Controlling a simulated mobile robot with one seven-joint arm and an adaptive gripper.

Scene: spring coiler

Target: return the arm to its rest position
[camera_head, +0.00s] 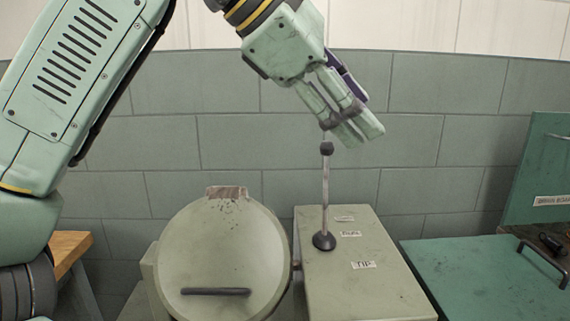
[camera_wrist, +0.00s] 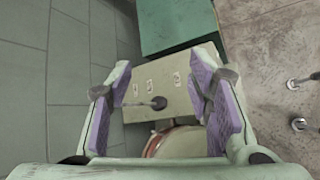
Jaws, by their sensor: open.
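My gripper (camera_head: 352,125) hangs from the raised arm in the upper middle of the head view, tilted down to the right. In the wrist view my gripper (camera_wrist: 160,75) shows its two purple-padded fingers wide apart with nothing held between them. A thin upright lever (camera_head: 325,195) with a black knob stands on the pale green box (camera_head: 375,285), just below the fingertips in the head view. The lever (camera_wrist: 157,103) also shows between the fingers in the wrist view, beyond them. Whether a fingertip touches the knob I cannot tell.
A round pale green lid (camera_head: 225,250) with a dark handle stands left of the box. A green cabinet (camera_head: 480,265) with an open upright lid (camera_head: 540,165) is at the right. A wooden edge (camera_head: 70,248) shows lower left. A tiled wall (camera_head: 430,95) stands behind.

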